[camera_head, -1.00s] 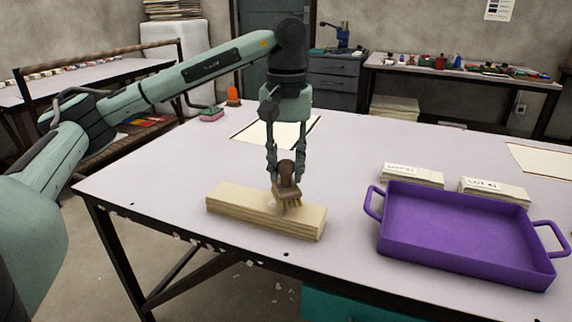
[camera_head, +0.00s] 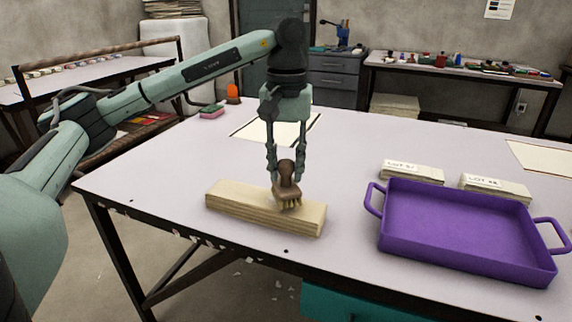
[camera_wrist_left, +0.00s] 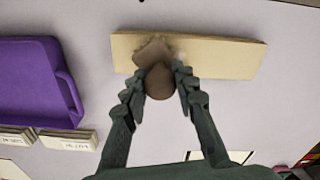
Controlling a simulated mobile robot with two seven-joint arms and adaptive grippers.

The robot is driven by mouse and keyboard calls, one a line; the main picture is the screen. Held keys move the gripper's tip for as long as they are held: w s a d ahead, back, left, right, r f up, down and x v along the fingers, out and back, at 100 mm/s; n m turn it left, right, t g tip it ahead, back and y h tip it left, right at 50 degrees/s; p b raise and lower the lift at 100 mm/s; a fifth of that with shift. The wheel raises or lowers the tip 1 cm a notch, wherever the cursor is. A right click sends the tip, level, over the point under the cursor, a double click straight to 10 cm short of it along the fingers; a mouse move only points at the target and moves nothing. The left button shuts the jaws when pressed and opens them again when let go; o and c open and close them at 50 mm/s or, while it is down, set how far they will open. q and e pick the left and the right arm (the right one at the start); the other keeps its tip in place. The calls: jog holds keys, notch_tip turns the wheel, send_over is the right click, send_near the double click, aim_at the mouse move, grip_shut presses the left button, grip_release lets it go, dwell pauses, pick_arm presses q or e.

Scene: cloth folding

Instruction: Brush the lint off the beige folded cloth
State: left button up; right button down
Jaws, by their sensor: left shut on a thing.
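The beige folded cloth (camera_head: 240,207) lies as a long flat block near the table's front edge. It also shows in the left wrist view (camera_wrist_left: 225,58). My left gripper (camera_head: 286,172) points down over the cloth's right half and is shut on a brown brush (camera_head: 288,186). The brush's bristles are at the cloth's top face; whether they press on it I cannot tell. In the left wrist view the brush's rounded handle (camera_wrist_left: 159,82) sits between the fingers. A small pale patch, possibly lint, shows beside the brush there (camera_wrist_left: 180,56). My right gripper is not in view.
A purple tray (camera_head: 376,246) with two handles stands on the right of the table. Labelled stacks (camera_head: 412,172) lie behind it. The table between is clear.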

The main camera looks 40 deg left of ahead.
aim_at(268, 198)
pick_arm(q)
jog(key=shift+f+b, duration=0.45)
jog(key=shift+f, duration=0.25)
jog(key=shift+s+a+r, duration=0.1)
jog(key=shift+s+a, duration=0.15)
jog(key=shift+a, duration=0.75)
jog(key=shift+s+a, duration=0.25)
jog(key=shift+a, duration=0.7)
jog(key=shift+w+d+f, duration=0.1)
jog(key=shift+w+d, duration=0.05)
jog(key=shift+d, duration=0.45)
jog(key=shift+w+d+f, duration=0.1)
jog(key=shift+d, duration=0.5)
jog(key=shift+w+d+f, duration=0.15)
jog(key=shift+w+d, duration=0.05)
jog(key=shift+d, duration=0.65)
grip_shut()
jog(key=shift+a+r+p, duration=0.1)
jog(key=shift+r+p, duration=2.25)
jog(key=shift+r, duration=0.75)
